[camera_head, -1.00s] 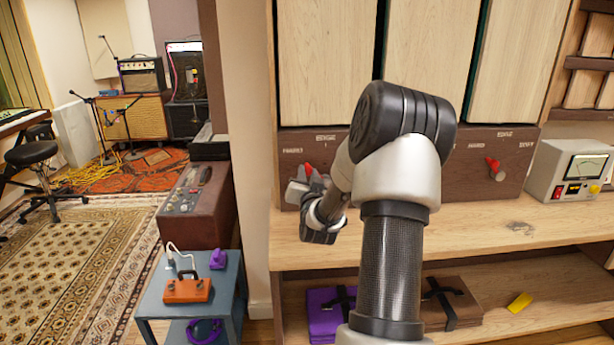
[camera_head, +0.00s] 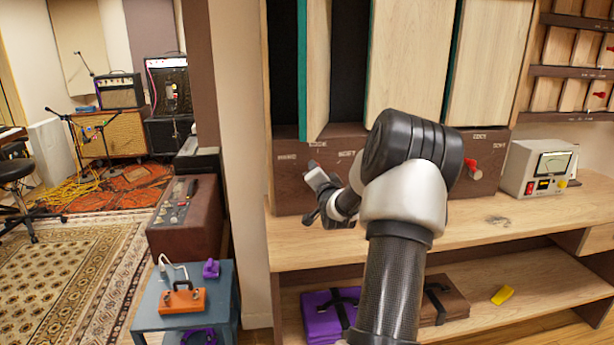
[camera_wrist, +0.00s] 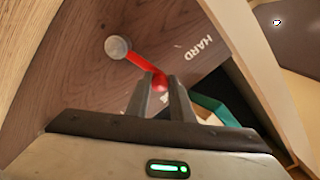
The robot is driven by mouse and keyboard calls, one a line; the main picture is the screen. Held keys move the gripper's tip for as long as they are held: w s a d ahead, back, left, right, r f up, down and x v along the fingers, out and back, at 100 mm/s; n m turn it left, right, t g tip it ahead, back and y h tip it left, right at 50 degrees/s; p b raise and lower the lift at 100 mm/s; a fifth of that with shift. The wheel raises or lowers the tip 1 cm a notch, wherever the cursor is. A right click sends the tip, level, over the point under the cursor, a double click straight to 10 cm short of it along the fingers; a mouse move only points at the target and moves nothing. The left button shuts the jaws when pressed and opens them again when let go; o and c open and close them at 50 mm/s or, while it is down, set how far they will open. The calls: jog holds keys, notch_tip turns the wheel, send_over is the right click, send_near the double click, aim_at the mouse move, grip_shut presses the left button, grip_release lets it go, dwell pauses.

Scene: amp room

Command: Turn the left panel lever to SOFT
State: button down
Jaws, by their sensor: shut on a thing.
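The left panel lever shows in the wrist view as a red arm (camera_wrist: 139,61) on a round silver pivot, with a red knob at its end. My gripper (camera_wrist: 161,82) is shut on that knob. HARD is printed beside the lever; a white mark near the fingers is mostly covered. In the head view my gripper (camera_head: 314,172) is at the brown lever board (camera_head: 292,196), below the labels HARD, EDGE and SOFT, and hides the lever. The left wooden panel (camera_head: 317,70) above stands nearly edge-on, with dark gaps on both sides.
A second red lever (camera_head: 472,166) is on the board to the right, partly beside my arm. A meter box (camera_head: 538,168) stands on the wooden shelf (camera_head: 500,225). A blue side table (camera_head: 218,292) with an orange pedal stands at lower left.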

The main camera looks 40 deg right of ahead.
jog(key=s+d+f+m+p, duration=0.2)
jog(key=d+m, duration=0.4)
jog(key=m, duration=0.5)
jog(key=shift+s+d+p, duration=0.35)
jog(key=shift+s+p, duration=0.1)
jog(key=shift+s, duration=0.6)
jog(key=shift+f+m, duration=0.1)
jog(key=shift+m, duration=0.2)
jog(key=c, duration=1.5)
grip_release()
jog(key=shift+c, duration=0.2)
jog(key=p+v, duration=0.2)
jog(key=v, duration=1.5)
jog(key=shift+s, duration=0.25)
jog(key=shift+w+p, duration=0.1)
jog(key=shift+p, duration=0.2)
